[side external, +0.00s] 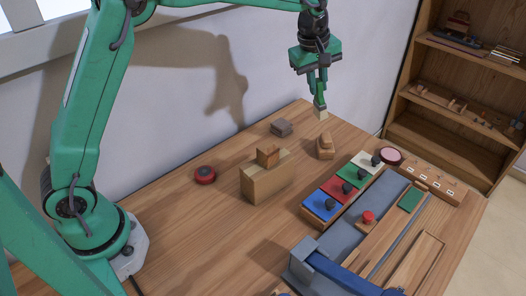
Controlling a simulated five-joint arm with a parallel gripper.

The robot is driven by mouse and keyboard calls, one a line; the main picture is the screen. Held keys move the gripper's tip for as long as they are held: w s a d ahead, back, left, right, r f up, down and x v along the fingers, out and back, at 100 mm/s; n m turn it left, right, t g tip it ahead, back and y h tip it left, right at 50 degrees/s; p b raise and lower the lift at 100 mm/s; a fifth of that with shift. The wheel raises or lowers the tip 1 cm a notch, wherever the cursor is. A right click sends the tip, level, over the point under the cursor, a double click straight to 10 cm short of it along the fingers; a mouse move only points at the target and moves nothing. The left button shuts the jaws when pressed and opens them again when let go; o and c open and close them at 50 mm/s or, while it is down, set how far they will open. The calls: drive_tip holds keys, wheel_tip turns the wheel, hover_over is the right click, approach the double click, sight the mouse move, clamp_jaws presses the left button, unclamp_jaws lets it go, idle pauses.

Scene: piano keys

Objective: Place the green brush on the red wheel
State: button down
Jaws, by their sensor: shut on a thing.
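My gripper (318,91) is in the air above the back right part of the table, pointing down. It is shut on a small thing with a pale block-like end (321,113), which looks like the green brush. Its green part is hard to tell from my green fingers. The red wheel (205,174) is a small dark-rimmed red disc. It lies flat on the table at the left, well to the left of and below my gripper in the picture. Nothing lies on it.
A wooden block with a smaller piece on top (264,182) stands right of the wheel. A grey block (281,127) and a small wooden piece (325,147) lie behind. Coloured keys (335,188), a pinkish disc (391,156) and a grey-and-wood assembly fill the right. Table left of the wheel is clear.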

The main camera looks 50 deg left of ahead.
drive_tip(key=s+a+m+g, duration=0.2)
drive_tip(key=s+m, duration=0.9)
drive_tip(key=s, duration=2)
drive_tip(key=shift+s+a+m, duration=0.15)
drive_tip(key=shift+a+m, duration=0.15)
drive_tip(key=shift+a, duration=0.35)
drive_tip(key=shift+f, duration=0.1)
drive_tip(key=w+a+f, duration=0.4)
drive_tip(key=a+f, duration=0.6)
drive_tip(key=f, duration=0.1)
drive_tip(key=shift+w+a, duration=0.35)
